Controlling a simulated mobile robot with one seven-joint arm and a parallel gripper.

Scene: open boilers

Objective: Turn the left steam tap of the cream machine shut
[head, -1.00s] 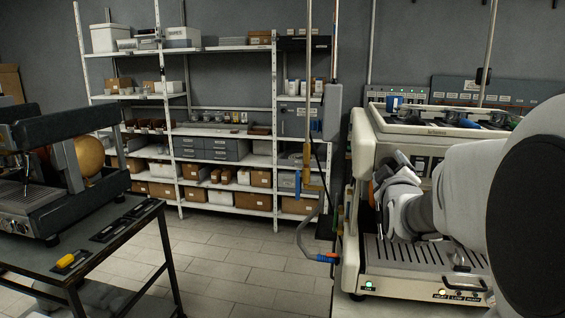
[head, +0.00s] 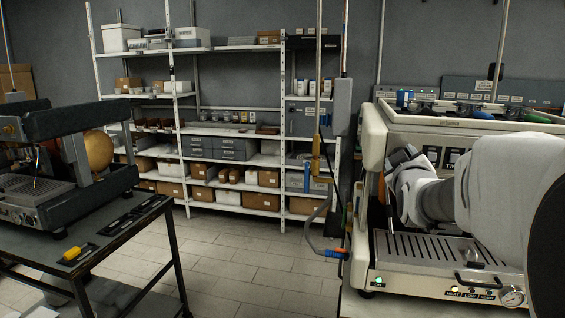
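The cream machine (head: 373,140) stands on the right, its slotted drip tray (head: 430,250) in front. My gripper (head: 394,168) is at the machine's upper left front, above the left end of the drip tray. My arm reaches in from the right and covers much of the machine's front. The left steam tap cannot be made out; my gripper and wrist cover that area. The fingers are small and dark against the machine, so I cannot tell whether they are open, shut or touching anything.
A dark espresso machine (head: 75,150) stands on the left table (head: 120,235), with a yellow-handled tool (head: 74,254) near its edge. A hose with a blue and orange end (head: 335,254) hangs left of the cream machine. Shelving (head: 230,130) stands behind. The tiled floor (head: 240,260) between is clear.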

